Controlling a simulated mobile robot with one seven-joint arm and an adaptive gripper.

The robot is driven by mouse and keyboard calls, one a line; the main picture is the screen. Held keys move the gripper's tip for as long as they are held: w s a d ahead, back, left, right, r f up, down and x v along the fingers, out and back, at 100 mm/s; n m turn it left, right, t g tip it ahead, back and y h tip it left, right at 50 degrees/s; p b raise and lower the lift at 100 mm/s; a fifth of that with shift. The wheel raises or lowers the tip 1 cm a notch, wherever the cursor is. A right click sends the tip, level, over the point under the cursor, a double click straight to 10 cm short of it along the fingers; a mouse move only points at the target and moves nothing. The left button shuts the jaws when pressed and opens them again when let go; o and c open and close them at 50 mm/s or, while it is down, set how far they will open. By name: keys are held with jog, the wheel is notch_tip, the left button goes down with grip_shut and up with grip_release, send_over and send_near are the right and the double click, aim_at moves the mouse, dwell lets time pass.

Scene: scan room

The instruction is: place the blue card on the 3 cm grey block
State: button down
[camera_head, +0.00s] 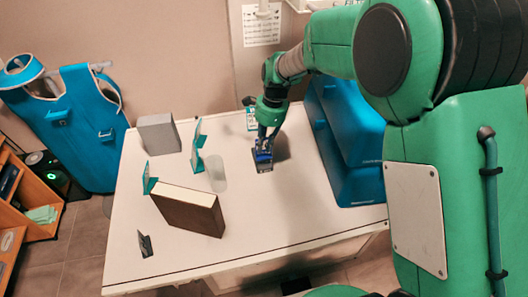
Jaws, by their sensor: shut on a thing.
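My gripper (264,142) points down over the back middle of the white table. It is shut on the blue card (264,162), a small dark blue piece just below the fingers. I cannot tell whether the card touches the table. The grey block (159,134) stands at the table's back left, well to the left of my gripper. Its top looks bare.
Between gripper and grey block stand a teal upright piece (197,146) and a pale translucent cylinder (216,173). A brown block (188,210) lies in front, beside another teal piece (149,179). The table's front middle is clear.

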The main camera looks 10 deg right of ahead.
aim_at(263, 156)
jog(key=shift+f+b, duration=0.7)
jog(key=shift+f, duration=1.05)
jog(key=shift+f, duration=0.1)
jog(key=c, duration=1.7)
grip_release()
jog(key=shift+d+r+p, duration=0.2)
jog(key=shift+r+p, duration=0.2)
jog(key=shift+r, duration=1)
jog(key=shift+d+r+p, duration=0.2)
jog(key=shift+r+p, duration=0.15)
jog(key=shift+r, duration=1.05)
